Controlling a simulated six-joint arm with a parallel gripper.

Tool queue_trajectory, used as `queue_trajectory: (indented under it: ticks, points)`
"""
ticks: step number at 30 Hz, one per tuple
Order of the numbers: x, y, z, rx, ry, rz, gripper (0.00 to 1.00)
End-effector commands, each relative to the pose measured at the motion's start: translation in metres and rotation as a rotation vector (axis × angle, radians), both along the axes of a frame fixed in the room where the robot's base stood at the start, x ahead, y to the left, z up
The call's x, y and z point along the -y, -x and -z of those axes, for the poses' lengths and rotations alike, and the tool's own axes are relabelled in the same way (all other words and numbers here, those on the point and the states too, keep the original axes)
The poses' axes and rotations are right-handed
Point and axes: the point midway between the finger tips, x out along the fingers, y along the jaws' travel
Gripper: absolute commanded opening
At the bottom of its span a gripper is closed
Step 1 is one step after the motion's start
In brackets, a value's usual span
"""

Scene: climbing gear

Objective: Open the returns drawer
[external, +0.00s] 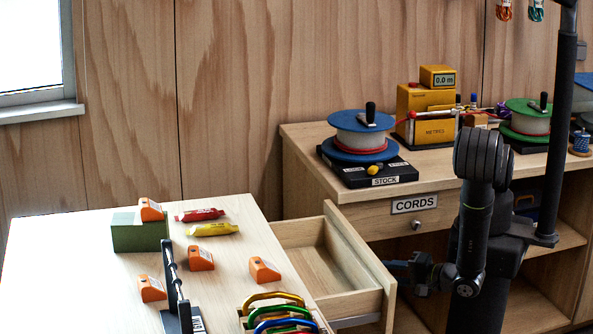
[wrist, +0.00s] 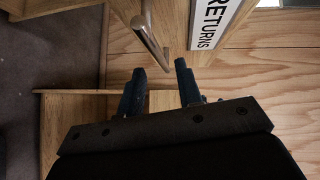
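The returns drawer (external: 335,268) stands pulled out from the left bench in the external view. Its inside looks empty. Its front faces my arm, so its handle is hidden there. In the wrist view the white RETURNS label (wrist: 210,22) and the metal bar handle (wrist: 151,42) show on the drawer front. My gripper (wrist: 159,68) is open. In the external view my gripper (external: 394,267) is close beside the drawer front.
The left bench (external: 80,260) carries orange blocks, a green block, red and yellow tubes and several carabiners. The right bench (external: 300,140) holds cord reels, a yellow meter and a shut CORDS drawer (external: 385,218). Open shelves lie behind my arm.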

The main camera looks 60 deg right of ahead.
Motion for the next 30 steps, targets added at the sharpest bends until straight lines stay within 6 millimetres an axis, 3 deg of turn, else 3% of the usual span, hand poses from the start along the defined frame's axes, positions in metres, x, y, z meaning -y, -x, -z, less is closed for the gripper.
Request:
queue_trajectory:
  ticks: [15, 29, 30]
  points:
    - [0.001, -0.047, 0.007, -0.001, 0.001, 0.003, 0.32]
    - [0.001, -0.053, 0.008, -0.001, 0.001, 0.0, 0.32]
    - [0.001, -0.053, 0.008, -0.001, 0.0, 0.0, 0.28]
